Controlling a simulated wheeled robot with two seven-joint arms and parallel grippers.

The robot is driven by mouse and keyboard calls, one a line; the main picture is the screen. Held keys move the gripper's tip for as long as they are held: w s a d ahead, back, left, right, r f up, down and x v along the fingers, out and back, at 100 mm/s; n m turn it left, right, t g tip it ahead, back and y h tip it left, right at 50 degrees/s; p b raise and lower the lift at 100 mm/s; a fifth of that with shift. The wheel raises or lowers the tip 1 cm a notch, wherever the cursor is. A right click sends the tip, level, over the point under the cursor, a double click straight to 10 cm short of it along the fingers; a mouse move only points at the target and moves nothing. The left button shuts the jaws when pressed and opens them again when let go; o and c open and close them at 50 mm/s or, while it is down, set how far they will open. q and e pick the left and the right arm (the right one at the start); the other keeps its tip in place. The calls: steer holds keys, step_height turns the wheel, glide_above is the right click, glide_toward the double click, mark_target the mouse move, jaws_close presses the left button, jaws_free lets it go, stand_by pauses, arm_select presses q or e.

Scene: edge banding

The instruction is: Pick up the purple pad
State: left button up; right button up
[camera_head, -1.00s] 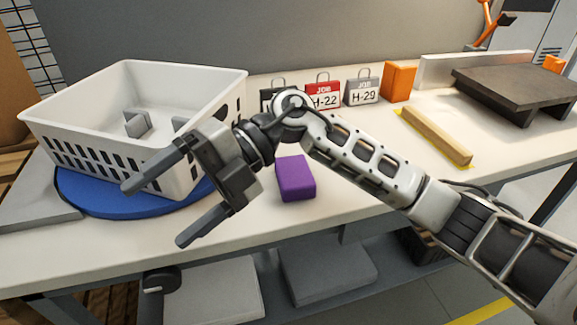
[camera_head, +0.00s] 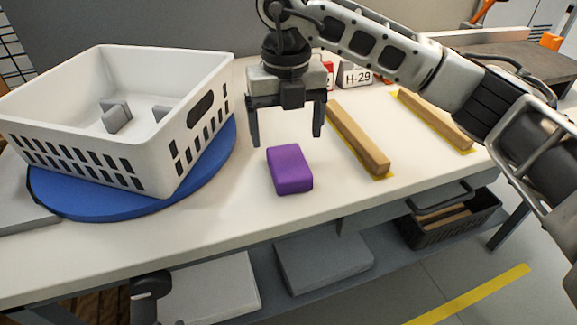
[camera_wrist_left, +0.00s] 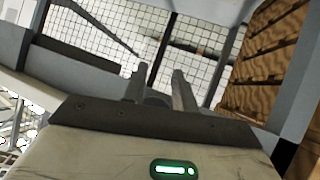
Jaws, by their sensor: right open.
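The purple pad (camera_head: 289,169) is a small rounded block lying flat on the pale worktable (camera_head: 225,225), to the right of the blue disc. My right gripper (camera_head: 288,142) points down over the far side of the pad in the head view. Its two dark fingers are wide apart and nothing is between them. The fingertips appear above the table, with the pad just nearer the camera. My left gripper (camera_wrist_left: 158,85) shows in the left wrist view with a gap between its fingers and no pad there.
A white basket (camera_head: 145,165) holding grey pieces stands on a blue disc (camera_head: 85,207) at the left. Two wooden bars (camera_head: 357,138) lie on yellow marks at the right. Job tags (camera_head: 354,76) stand behind the gripper. The table front is clear.

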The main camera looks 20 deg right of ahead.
mark_target(289, 160)
steer(key=shift+f, duration=0.85)
steer(key=f, duration=0.2)
steer(key=s+f, duration=0.1)
steer(key=f, duration=0.1)
steer(key=shift+w+f, duration=0.1)
steer(key=shift+f, duration=0.55)
steer(key=c, duration=1.1)
